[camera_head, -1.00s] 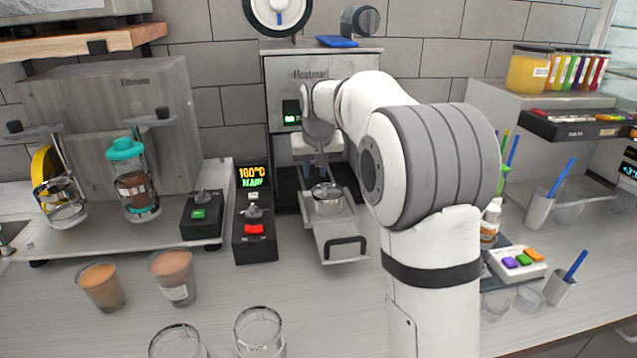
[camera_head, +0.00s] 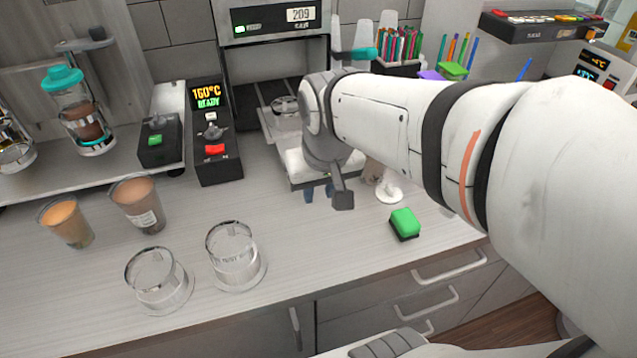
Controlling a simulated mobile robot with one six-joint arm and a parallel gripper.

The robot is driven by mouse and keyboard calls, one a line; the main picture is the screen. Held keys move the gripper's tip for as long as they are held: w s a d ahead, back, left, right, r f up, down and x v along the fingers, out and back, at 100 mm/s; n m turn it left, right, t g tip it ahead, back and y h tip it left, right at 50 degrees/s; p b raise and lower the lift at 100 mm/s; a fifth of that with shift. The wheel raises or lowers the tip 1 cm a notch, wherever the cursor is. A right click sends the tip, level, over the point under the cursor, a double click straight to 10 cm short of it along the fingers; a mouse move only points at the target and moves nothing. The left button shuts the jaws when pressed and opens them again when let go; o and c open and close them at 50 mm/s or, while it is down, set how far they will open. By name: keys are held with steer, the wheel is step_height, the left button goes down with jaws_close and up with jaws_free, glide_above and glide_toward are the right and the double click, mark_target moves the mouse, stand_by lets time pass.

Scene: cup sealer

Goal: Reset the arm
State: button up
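My white and grey arm (camera_head: 400,115) reaches in from the right edge. Its wrist hangs in front of the cup sealer (camera_head: 280,28). My gripper (camera_head: 319,190) is mostly hidden behind the grey wrist; only small blue and dark parts show below it, above the counter in front of the sealer's tray. Its opening cannot be made out, and no held thing is visible. A metal-rimmed cup holder (camera_head: 286,108) shows in the sealer's bay, left of my wrist. The sealer's pull-out tray (camera_head: 296,168) is partly covered by my wrist.
Two filled cups (camera_head: 137,203) and two clear empty cups (camera_head: 234,252) stand on the counter at left. A control box (camera_head: 212,140) reads 160°C READY. A green-topped block (camera_head: 405,224) lies below my forearm. The front counter between is clear.

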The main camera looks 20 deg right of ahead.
steer(key=s+d+f, duration=0.1)
steer(key=s+f, duration=0.2)
steer(key=s, duration=0.2)
steer(key=shift+d, duration=0.15)
stand_by(0.4)
